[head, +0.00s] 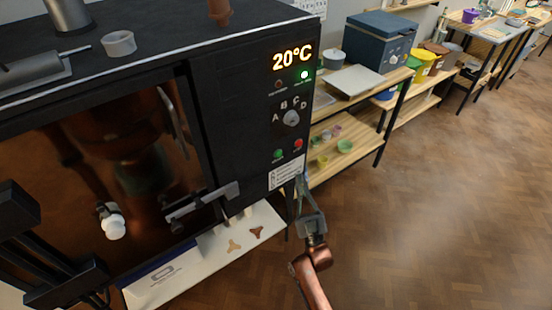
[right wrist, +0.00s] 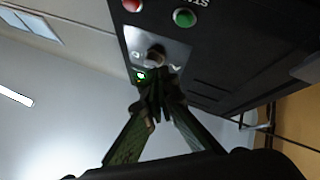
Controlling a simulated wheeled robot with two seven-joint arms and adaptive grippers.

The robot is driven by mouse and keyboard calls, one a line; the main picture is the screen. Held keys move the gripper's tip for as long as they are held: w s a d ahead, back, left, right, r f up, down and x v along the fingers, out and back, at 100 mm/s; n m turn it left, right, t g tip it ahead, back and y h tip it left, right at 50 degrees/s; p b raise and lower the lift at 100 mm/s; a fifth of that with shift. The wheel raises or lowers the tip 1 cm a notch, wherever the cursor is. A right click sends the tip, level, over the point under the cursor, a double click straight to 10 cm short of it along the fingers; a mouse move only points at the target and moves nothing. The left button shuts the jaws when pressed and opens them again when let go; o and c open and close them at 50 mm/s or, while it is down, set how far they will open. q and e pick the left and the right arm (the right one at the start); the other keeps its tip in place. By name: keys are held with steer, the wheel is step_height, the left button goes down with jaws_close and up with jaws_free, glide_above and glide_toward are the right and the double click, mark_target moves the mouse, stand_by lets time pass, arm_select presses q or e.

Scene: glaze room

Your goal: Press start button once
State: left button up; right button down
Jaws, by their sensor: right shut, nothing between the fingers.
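The green start button (head: 278,154) is on the black kiln's front control panel, left of a red button (head: 298,144). In the right wrist view, which is upside down, the green button (right wrist: 184,17) is near the top with partly cut-off lettering beside it, and the red button (right wrist: 131,4) is to its left. My right gripper (head: 299,180) is shut and empty, below the buttons in the head view, by the panel's lower right corner. Its fingertips (right wrist: 155,82) appear apart from both buttons. My left gripper is not in view.
A wooden shelf (head: 345,150) with bowls stands behind. The floor (head: 430,230) at right is clear.

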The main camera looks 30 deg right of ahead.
mark_target(279, 154)
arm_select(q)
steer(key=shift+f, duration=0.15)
arm_select(e)
steer(key=shift+s+d+r+h, duration=0.15)
steer(key=shift+s+r+h, duration=0.2)
steer(key=shift+r, duration=0.35)
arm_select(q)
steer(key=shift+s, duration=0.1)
arm_select(e)
steer(key=shift+w, duration=0.1)
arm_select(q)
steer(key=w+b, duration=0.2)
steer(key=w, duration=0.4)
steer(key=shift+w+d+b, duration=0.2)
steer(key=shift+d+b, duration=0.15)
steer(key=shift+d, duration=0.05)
arm_select(e)
steer(key=w, duration=0.8)
steer(key=shift+w+a, duration=0.35)
steer(key=shift+w, duration=0.15)
steer(key=shift+w, duration=0.25)
